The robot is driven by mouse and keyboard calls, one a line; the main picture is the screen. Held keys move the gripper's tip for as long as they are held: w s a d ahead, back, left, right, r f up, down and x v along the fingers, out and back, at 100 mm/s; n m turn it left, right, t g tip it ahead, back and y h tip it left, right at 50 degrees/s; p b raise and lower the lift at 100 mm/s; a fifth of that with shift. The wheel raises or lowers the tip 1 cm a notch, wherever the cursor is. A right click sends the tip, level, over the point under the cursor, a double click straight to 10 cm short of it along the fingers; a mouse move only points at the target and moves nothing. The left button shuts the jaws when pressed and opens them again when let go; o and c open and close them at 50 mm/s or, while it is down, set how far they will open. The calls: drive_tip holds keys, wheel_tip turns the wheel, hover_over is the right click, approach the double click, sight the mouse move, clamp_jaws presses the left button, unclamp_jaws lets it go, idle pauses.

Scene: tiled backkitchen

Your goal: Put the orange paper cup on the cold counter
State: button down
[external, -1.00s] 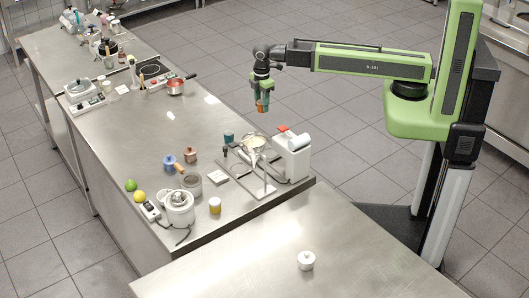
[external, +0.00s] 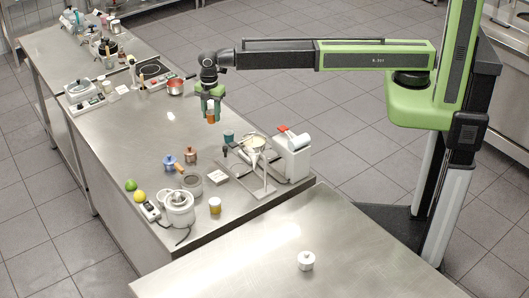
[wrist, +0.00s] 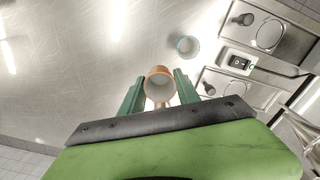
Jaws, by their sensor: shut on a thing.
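The orange paper cup (external: 210,116) is between the green fingers of my gripper (external: 211,110), above the long steel counter (external: 130,150). In the wrist view the cup (wrist: 160,73) shows its open mouth and pale inside, with a finger on each side of it. My gripper (wrist: 159,80) is shut on it, and the cup looks about upright and clear of the surface. Steel counters run at the middle, the far left and the front; I cannot tell by look which is the cold one.
A teal cup (external: 229,136) stands close by, also in the wrist view (wrist: 187,46). Right of it are a white appliance (external: 291,156) and a stand. A red pan (external: 176,87) is behind left. Bare steel lies left of my gripper.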

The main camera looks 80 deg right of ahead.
drive_tip(key=s+a+r+n+p, duration=0.2)
drive_tip(key=s+a+n, duration=0.1)
drive_tip(key=a, duration=0.8)
drive_tip(key=s+a+r+n+p, duration=0.1)
drive_tip(key=s+a+r+n, duration=0.15)
drive_tip(key=a, duration=0.75)
drive_tip(key=s+a+r+n+p, duration=0.1)
drive_tip(key=s+a+n+p, duration=0.2)
drive_tip(key=a, duration=0.8)
drive_tip(key=s+a+f+n+b, duration=0.1)
drive_tip(key=s+a+n+b, duration=0.1)
drive_tip(key=s, duration=1)
drive_tip(key=s+a+f+n+b, duration=0.2)
drive_tip(key=s, duration=1.1)
drive_tip(key=shift+a+f, duration=0.2)
drive_tip(key=shift+f, duration=0.05)
drive_tip(key=shift+w, duration=0.1)
